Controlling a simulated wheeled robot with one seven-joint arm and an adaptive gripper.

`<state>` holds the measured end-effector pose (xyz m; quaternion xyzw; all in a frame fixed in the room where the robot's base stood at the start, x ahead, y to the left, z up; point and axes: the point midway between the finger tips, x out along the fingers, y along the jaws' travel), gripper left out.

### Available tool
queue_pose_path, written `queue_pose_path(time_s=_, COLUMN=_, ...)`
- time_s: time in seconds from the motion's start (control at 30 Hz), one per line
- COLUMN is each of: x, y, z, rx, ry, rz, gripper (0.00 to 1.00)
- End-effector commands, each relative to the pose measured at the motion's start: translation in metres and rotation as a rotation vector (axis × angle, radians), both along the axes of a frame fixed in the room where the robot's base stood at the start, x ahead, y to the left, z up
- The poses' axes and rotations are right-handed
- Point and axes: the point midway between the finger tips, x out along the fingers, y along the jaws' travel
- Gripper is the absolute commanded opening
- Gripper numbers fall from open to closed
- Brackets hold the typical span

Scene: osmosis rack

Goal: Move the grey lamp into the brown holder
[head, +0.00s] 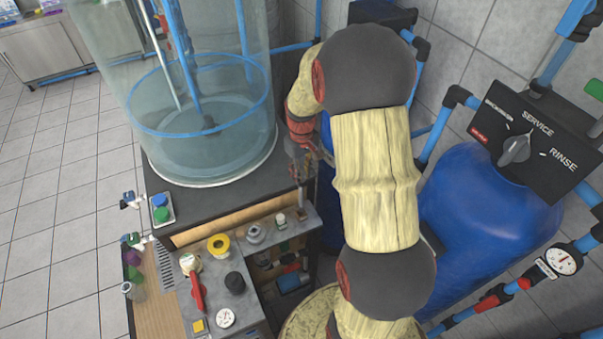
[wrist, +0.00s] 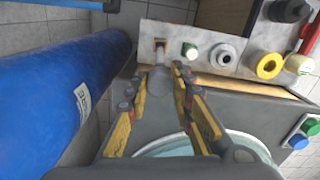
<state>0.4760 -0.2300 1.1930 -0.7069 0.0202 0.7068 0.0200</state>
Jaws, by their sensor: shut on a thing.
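The grey lamp (wrist: 160,80) is between the fingers of my gripper (wrist: 159,71) in the wrist view, with a wide grey body and a narrower pale end. My gripper is shut on it. The narrow end points at a small brown-edged square opening, which looks like the brown holder (wrist: 160,42), at the end of the grey shelf. The end overlaps the opening in the picture; I cannot tell whether it is inside or just above.
On the shelf (wrist: 235,70) beside the holder stand a green-and-white cap (wrist: 190,52), a grey ring-shaped part (wrist: 222,55) and a yellow ring (wrist: 269,66). A large clear tank (head: 200,100) stands left of my gripper. Blue tanks (head: 480,210) stand to the right.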

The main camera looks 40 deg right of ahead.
Motion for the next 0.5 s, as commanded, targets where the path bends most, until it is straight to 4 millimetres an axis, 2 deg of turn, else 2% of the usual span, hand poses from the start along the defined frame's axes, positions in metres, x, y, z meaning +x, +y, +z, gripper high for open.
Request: queue_pose_path(time_s=0.5, x=0.0, y=0.0, z=-0.041, rx=0.0, ry=0.0, rz=0.0, gripper=0.09)
